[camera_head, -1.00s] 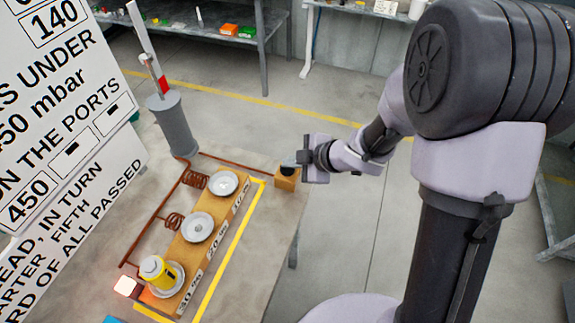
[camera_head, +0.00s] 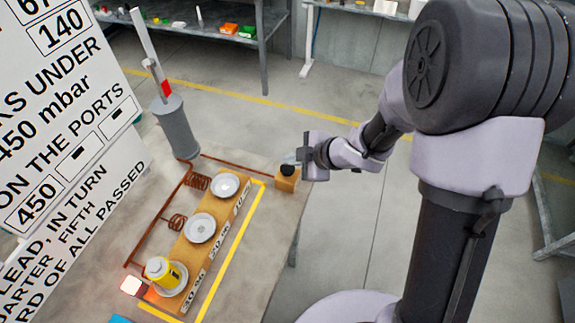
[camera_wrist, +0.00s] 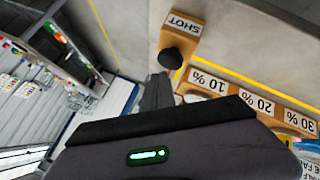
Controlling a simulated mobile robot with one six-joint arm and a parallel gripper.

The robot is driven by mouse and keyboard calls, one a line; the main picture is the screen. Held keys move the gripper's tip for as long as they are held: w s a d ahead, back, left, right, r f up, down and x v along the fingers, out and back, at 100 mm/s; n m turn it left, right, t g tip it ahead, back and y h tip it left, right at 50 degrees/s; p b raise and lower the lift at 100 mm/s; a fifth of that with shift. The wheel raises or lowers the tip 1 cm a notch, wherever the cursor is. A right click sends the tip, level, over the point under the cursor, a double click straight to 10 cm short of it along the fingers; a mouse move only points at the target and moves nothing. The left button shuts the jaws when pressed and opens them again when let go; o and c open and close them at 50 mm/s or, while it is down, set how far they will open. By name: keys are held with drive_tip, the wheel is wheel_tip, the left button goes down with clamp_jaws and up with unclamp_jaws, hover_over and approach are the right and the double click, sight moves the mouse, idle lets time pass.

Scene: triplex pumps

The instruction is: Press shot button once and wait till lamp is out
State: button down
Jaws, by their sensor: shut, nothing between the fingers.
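The shot button is a black knob (camera_head: 288,170) on a small orange-brown box (camera_head: 287,183) at the table's right corner. In the wrist view the knob (camera_wrist: 171,58) stands beside the SHOT label (camera_wrist: 184,24). My gripper (camera_head: 291,158) is shut and empty, its fingertips just above the knob. In the wrist view the fingers (camera_wrist: 158,88) point toward the knob; whether they touch it is unclear. The lamp (camera_head: 132,285) is a small block at the table's near left, glowing whitish pink, and looks lit.
A wooden board with round plates (camera_head: 200,228) stands left of the button, labelled 10 %, 20 % and 30 %. A yellow cylinder (camera_head: 160,270) stands on the nearest plate. A grey pump (camera_head: 177,127) with a raised lever stands behind. A large sign covers the left.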

sight(291, 170)
wheel_tip(291, 170, up, 5)
drive_tip(key=p, duration=0.5)
drive_tip(key=shift+r, duration=0.1)
idle(0.6)
